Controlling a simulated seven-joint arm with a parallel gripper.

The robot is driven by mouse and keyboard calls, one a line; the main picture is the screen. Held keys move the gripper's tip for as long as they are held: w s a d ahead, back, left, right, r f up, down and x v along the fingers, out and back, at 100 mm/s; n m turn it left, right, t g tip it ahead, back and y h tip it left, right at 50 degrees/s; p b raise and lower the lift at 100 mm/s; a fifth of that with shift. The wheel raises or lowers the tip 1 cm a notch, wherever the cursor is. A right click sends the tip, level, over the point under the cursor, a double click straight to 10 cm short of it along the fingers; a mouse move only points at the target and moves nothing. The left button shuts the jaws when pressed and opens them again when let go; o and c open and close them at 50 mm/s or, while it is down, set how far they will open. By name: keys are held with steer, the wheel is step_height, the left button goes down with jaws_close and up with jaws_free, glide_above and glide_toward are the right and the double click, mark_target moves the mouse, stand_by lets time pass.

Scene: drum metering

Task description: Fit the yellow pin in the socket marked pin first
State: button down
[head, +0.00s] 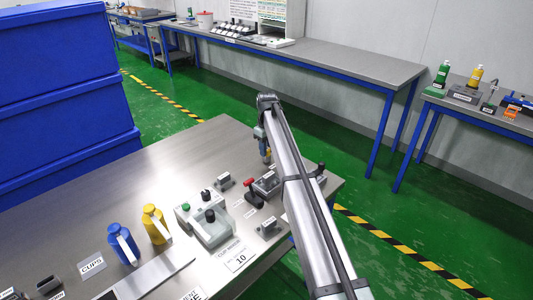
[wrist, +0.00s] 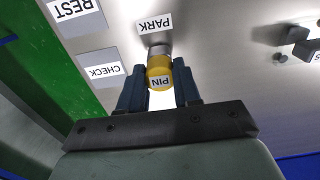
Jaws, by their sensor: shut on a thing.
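The yellow pin (wrist: 159,80) is between the two dark fingers of my gripper (wrist: 158,92) in the wrist view. It bears a PIN label, and a silver-grey end (wrist: 159,51) shows beyond it, beside the PARK label (wrist: 154,23). Whether that end touches anything below cannot be told. In the head view my gripper (head: 264,147) is at the far right part of the steel table, partly hidden by my arm, with a small yellow-orange spot at its tip. I cannot make out a socket marked pin; labels there are too small to read.
Plates marked REST (wrist: 78,14) and CHECK (wrist: 98,66) lie left of the pin in the wrist view.

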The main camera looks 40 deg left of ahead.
steer(key=shift+r, duration=0.3)
steer(key=shift+r, duration=2.7)
steer(key=shift+r, duration=0.1)
step_height(320, 180, up, 4)
steer(key=shift+f, duration=0.1)
stand_by(0.3)
steer(key=s+d, duration=0.2)
steer(key=d, duration=0.9)
steer(key=shift+s+d+f, duration=0.3)
steer(key=shift+s+f, duration=0.05)
steer(key=shift+f, duration=0.05)
